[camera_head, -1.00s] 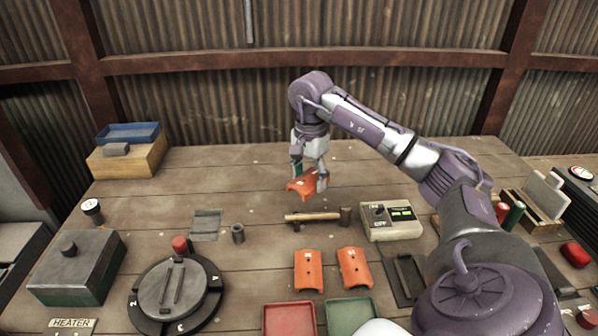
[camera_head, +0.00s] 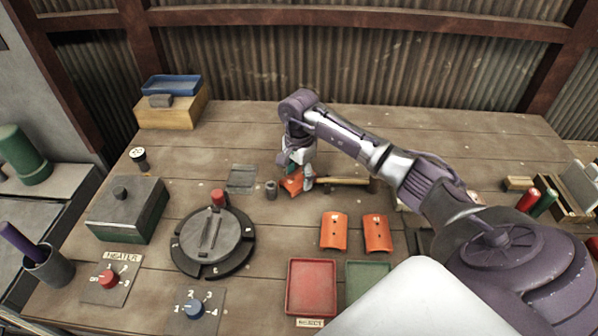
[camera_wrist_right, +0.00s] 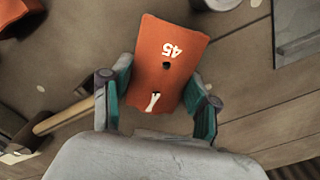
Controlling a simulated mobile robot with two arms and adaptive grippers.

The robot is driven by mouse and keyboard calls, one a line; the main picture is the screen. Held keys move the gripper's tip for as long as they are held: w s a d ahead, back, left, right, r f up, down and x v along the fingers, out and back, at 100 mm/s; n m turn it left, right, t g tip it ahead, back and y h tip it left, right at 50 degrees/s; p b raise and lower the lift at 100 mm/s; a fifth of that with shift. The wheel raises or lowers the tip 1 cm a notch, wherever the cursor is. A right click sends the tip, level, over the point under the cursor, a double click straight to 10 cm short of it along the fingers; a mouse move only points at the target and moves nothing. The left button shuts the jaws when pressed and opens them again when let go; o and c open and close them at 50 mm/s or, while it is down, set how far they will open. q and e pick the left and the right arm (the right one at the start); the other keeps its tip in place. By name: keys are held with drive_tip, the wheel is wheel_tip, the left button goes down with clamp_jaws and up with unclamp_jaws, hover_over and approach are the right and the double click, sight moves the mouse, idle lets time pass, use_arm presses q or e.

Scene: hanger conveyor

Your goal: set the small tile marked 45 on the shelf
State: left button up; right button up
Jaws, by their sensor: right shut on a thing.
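The small orange tile marked 45 (camera_wrist_right: 170,75) is in the right wrist view, its printed face towards the camera. It also shows in the head view (camera_head: 291,185), low over the table between the small metal cylinder and the hammer. My right gripper (camera_head: 298,177) is shut on it, with a finger at each side; whether the tile touches the table I cannot tell. Two more orange tiles lie on the table, one on the left (camera_head: 334,231) and one on the right (camera_head: 377,234). My left gripper is out of view. I cannot pick out the shelf with certainty.
The hammer (camera_head: 345,182) lies right of the held tile; the metal cylinder (camera_head: 271,189) stands left. A round dial (camera_head: 212,242), red tray (camera_head: 312,287) and green tray (camera_head: 367,283) are nearer. A wooden box (camera_head: 178,116) bears a blue tray (camera_head: 171,85) at back left. The back middle is clear.

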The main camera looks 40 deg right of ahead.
drive_tip(key=shift+f, duration=0.1)
drive_tip(key=shift+f+b, duration=0.15)
drive_tip(key=shift+b, duration=0.15)
drive_tip(key=o, duration=1.2)
drive_tip(key=shift+r, duration=0.2)
